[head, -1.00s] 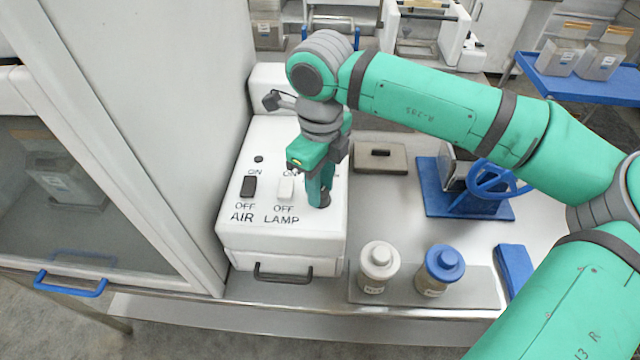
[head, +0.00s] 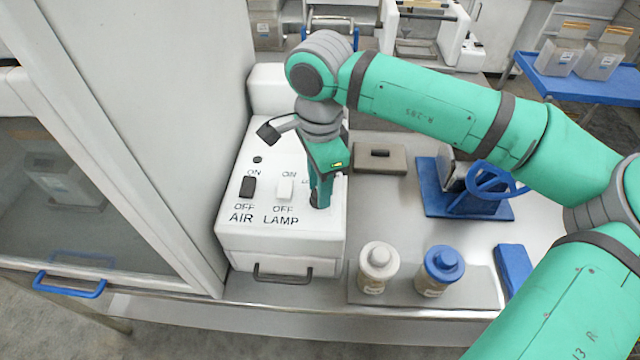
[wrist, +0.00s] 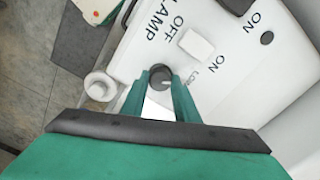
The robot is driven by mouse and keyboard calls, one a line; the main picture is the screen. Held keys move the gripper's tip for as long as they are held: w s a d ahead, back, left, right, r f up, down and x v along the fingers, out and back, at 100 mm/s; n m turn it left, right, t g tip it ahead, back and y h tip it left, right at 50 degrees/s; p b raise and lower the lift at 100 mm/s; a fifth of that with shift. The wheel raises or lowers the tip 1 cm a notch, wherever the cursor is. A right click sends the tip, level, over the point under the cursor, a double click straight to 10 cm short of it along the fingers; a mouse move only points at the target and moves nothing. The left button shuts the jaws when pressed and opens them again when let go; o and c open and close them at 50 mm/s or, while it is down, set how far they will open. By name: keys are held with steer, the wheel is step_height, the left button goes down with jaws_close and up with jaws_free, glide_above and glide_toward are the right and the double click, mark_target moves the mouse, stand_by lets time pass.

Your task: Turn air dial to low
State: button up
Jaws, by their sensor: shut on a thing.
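The white control box (head: 290,240) stands on the bench. Its small black dial (wrist: 160,76) sits at the box's right side, beside the lamp switch, with a light pointer mark on it. In the wrist view my gripper (wrist: 161,84) has its two green fingers around the dial, one on each side, shut on it. In the head view my gripper (head: 320,196) points down onto the box's right part and hides most of the dial. Part of a label shows beside the dial, reading like "LOW", partly hidden.
The black air switch (head: 247,187) and white lamp switch (head: 285,189) are left of my gripper. Two lidded jars, one white (head: 379,262) and one blue (head: 441,266), stand in front right. A blue device with a handwheel (head: 492,182) is farther right.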

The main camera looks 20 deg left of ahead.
steer(key=n, duration=0.2)
steer(key=shift+a+n, duration=0.1)
steer(key=shift+n, duration=2.1)
steer(key=o, duration=1.1)
steer(key=shift+c, duration=0.2)
steer(key=shift+r, duration=0.1)
